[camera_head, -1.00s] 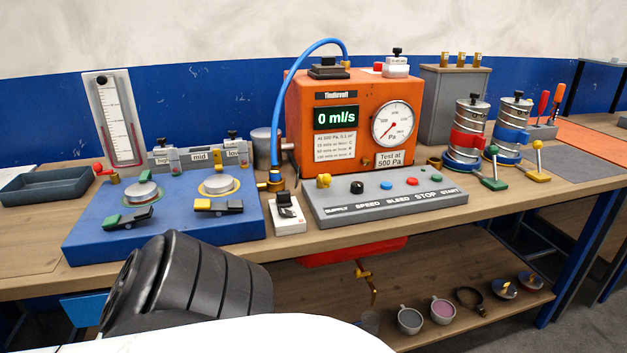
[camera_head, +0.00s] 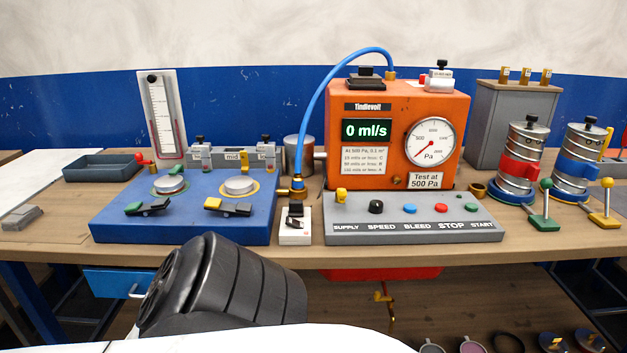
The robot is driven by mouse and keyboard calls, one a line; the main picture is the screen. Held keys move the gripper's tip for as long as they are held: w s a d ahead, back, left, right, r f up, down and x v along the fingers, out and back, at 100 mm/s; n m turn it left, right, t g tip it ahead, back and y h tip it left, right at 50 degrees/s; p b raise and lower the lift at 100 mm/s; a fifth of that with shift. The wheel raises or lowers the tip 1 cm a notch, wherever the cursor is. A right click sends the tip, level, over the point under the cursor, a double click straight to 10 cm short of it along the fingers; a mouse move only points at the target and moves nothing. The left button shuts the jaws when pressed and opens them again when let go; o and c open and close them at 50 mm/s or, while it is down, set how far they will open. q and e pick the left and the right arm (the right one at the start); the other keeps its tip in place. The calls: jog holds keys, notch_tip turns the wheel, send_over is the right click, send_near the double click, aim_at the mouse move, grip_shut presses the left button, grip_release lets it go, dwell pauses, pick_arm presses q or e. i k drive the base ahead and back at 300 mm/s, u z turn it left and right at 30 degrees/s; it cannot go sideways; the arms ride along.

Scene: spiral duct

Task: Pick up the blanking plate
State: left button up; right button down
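No part in view is labelled as the blanking plate, and I cannot tell which it is. Neither gripper is in view. A black ribbed part of my own arm covers the bench's front edge at lower centre-left.
An orange tester (camera_head: 385,100) reads 0 ml/s, with a blue hose (camera_head: 313,112) to a brass fitting. A control panel (camera_head: 415,222) stands before it. Banded cylinders (camera_head: 518,160) stand at right, a dark tray (camera_head: 103,168) at left.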

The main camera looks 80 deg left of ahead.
aim_at(236, 184)
jog(key=u, duration=2.05)
